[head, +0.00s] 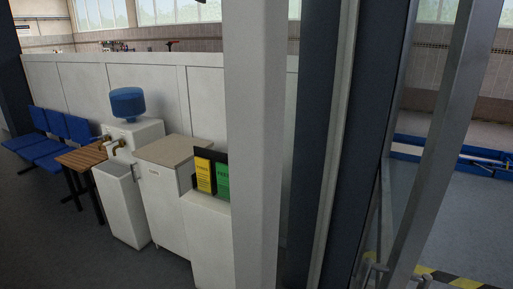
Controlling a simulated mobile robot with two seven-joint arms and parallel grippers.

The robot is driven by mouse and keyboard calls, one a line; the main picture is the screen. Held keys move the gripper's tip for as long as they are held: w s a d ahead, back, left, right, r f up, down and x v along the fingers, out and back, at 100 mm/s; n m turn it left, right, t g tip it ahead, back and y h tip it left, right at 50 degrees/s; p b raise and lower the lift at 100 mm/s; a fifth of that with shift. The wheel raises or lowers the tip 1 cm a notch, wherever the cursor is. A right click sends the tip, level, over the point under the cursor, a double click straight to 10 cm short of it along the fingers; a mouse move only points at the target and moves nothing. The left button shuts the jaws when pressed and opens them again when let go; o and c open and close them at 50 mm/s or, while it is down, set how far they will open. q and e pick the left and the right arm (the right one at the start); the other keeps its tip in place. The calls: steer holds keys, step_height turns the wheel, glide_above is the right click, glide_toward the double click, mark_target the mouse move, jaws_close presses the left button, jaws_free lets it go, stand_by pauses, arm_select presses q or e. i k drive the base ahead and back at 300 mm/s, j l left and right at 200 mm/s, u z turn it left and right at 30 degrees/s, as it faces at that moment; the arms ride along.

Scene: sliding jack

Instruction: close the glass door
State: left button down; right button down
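The glass door appears to be the grey metal-framed panel (447,135) at the right, seen at a steep angle. Its slanted upright runs from the top right to the bottom edge, and I look past it into the room behind. Small grey metal parts (376,272) show low beside this upright; I cannot tell whether they are a handle. A dark blue and light door post (335,150) stands left of the door. Neither of my grippers can be made out in the head view.
A thick white pillar (257,150) stands close in the middle. Left of it are white cabinets (165,205), a water cooler (127,104), a wooden table (82,158) and blue chairs (52,138). Beyond the door lie blue rails (465,160) and a yellow-black floor stripe (452,279).

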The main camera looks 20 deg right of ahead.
mark_target(476, 26)
steer(key=i+j+z, duration=0.1)
steer(key=z, duration=0.35)
steer(key=i+j+z, duration=0.1)
steer(key=j+z, duration=0.15)
steer(key=z, duration=0.25)
steer(key=j+z, duration=0.2)
steer(key=z, duration=0.25)
steer(key=i+j+z, duration=0.1)
steer(key=j+z, duration=0.65)
